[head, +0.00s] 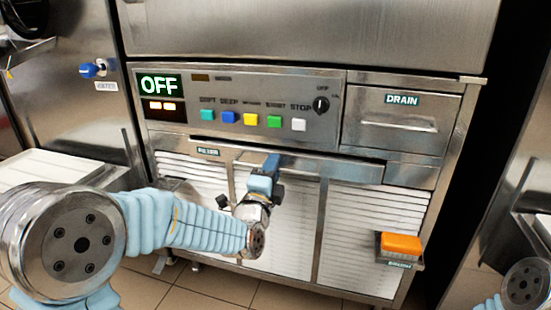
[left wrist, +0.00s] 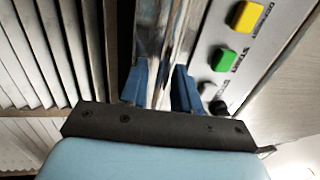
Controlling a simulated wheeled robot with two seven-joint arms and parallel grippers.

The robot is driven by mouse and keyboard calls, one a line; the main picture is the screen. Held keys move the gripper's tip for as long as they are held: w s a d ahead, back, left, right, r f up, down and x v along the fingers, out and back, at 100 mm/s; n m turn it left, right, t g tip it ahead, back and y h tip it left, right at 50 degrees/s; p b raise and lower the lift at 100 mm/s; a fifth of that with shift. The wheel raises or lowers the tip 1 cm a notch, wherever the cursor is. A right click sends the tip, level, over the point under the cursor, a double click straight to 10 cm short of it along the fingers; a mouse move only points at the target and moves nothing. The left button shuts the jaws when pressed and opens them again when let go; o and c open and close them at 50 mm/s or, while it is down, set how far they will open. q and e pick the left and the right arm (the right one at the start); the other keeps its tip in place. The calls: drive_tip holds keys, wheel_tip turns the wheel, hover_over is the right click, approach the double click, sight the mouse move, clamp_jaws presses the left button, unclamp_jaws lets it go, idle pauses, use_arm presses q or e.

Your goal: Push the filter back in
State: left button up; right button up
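The filter (head: 330,168) is a long, flat metal piece below the control panel, under a green label, with its front edge standing out above the white louvred panels. My left gripper (head: 271,163) is at the middle of this edge. In the left wrist view its two blue fingers (left wrist: 160,90) lie on either side of a shiny metal strip (left wrist: 162,45), close against it. The fingertips are partly hidden in the head view. My right gripper is out of view; only part of my right arm shows at the lower right.
Above is the control panel (head: 245,105) with coloured buttons, a black knob and a lit OFF display. A drain drawer (head: 400,120) is at the right. An orange-topped holder (head: 401,246) juts out at the lower right. A white tray (head: 40,170) is at the left.

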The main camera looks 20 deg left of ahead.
use_arm(q)
clamp_jaws()
idle(0.3)
drive_tip(key=shift+w, duration=0.1)
drive_tip(key=shift+w, duration=1.1)
unclamp_jaws()
